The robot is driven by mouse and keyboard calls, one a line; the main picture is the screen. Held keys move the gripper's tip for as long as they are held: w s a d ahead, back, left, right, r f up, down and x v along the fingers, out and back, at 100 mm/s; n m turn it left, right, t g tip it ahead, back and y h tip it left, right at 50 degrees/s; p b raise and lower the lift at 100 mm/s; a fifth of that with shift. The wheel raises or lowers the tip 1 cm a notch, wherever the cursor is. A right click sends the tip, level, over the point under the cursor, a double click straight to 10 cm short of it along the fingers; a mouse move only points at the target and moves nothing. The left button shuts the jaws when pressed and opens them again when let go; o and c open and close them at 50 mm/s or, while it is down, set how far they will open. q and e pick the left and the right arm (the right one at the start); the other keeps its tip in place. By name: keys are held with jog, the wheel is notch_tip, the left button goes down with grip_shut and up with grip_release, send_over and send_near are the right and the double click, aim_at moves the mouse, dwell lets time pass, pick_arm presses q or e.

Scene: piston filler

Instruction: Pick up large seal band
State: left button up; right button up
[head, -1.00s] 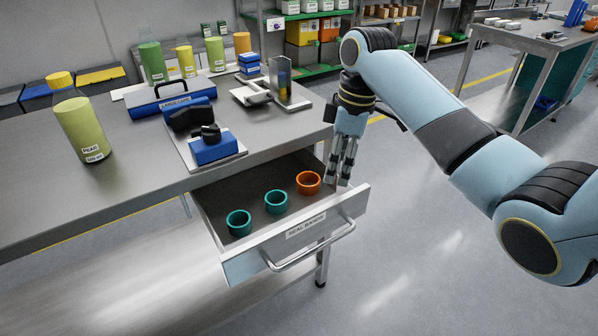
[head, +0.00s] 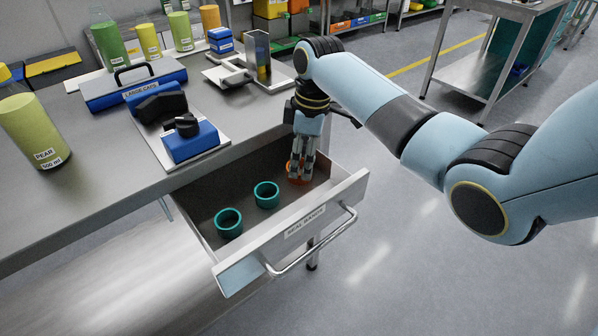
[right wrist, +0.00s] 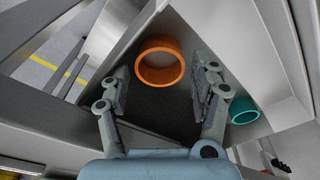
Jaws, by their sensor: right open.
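Three seal bands sit in the open drawer (head: 205,207) labelled for seal bands. The orange band (head: 292,177) is at the drawer's right end, mostly hidden behind my right gripper (head: 300,172) in the head view. In the right wrist view the orange band (right wrist: 160,42) shows as a full ring, ahead of and between the open fingers (right wrist: 160,90). I cannot tell whether a finger touches it. Two teal bands (head: 266,194) (head: 228,222) stand to its left; one teal band (right wrist: 243,110) shows beside the right finger in the wrist view. My left gripper is not in view.
The drawer's front panel with its handle (head: 315,245) and its side walls are close around the gripper. The metal table (head: 95,185) above holds a pear bottle (head: 35,132), a blue large caps case (head: 130,85) and a blue fixture (head: 190,140).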

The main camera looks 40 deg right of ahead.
aim_at(300, 167)
jog(key=f, duration=0.3)
jog(key=shift+w+a, duration=0.15)
jog(key=shift+a, duration=0.05)
jog(key=shift+c, duration=0.8)
jog(key=c, duration=0.4)
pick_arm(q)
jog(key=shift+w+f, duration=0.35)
pick_arm(e)
jog(key=shift+r, duration=0.15)
